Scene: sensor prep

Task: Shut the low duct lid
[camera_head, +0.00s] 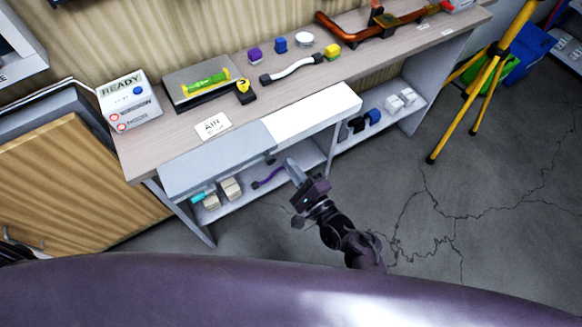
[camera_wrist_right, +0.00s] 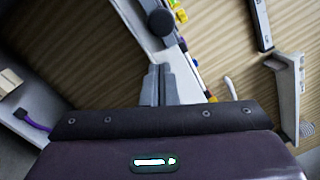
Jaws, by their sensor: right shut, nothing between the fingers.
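A long duct runs along the bench's front edge, with a grey panel (camera_head: 215,158) on its left and a white panel (camera_head: 312,116) on its right. The grey panel looks like the lid; its exact angle is hard to tell. A dark round knob (camera_head: 270,160) shows by its lower right corner, and a similar knob (camera_wrist_right: 160,22) shows in the right wrist view. My right gripper (camera_head: 292,168) is shut and empty, just right of and below that knob. Its fingertips (camera_wrist_right: 158,68) appear just short of the knob, apparently apart from it. My left gripper is not in view.
The bench top (camera_head: 160,140) holds a READY box (camera_head: 130,100), a green level (camera_head: 205,82), a tape measure (camera_head: 245,91) and a copper pipe (camera_head: 360,38). The lower shelf (camera_head: 258,192) holds small blocks and a purple cable. A yellow tripod (camera_head: 488,75) stands right on open floor.

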